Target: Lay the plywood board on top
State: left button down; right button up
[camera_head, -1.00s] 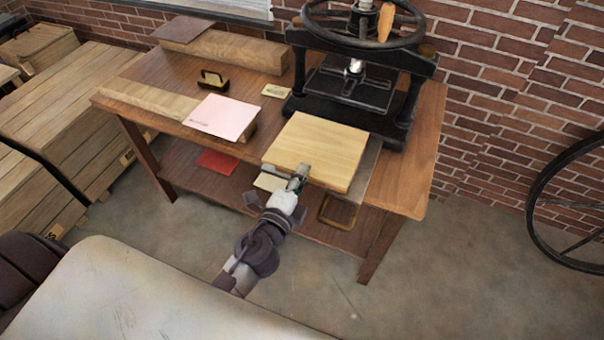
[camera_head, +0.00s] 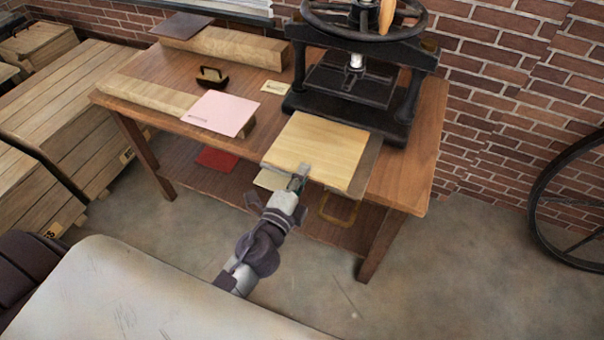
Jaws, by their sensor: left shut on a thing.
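The plywood board (camera_head: 318,145) is a pale, square wooden sheet near the front edge of the brown table. My left gripper (camera_head: 300,174) is shut on its front edge. A darker flat piece (camera_head: 366,160) shows along the board's right side, partly covered by it. Whether the board rests on that piece or hovers just above it, I cannot tell. The black hand press (camera_head: 352,85) with its large wheel stands right behind the board. My right gripper is not in view.
A pink sheet (camera_head: 220,113), a small dark-handled tool (camera_head: 211,75) and a small pale card (camera_head: 275,87) lie left of the board on the table (camera_head: 400,190). Wooden beams (camera_head: 150,94) lie further left. A red piece (camera_head: 217,158) is on the lower shelf.

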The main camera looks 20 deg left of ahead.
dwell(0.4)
pick_arm(q)
jog(key=c, duration=1)
grip_release()
jog(key=shift+o, duration=0.2)
jog(key=s+b, duration=0.2)
jog(key=s, duration=0.4)
jog(key=shift+s+b, duration=0.25)
jog(key=shift+b, duration=0.1)
jog(key=shift+a, duration=0.1)
jog(key=shift+f, duration=0.15)
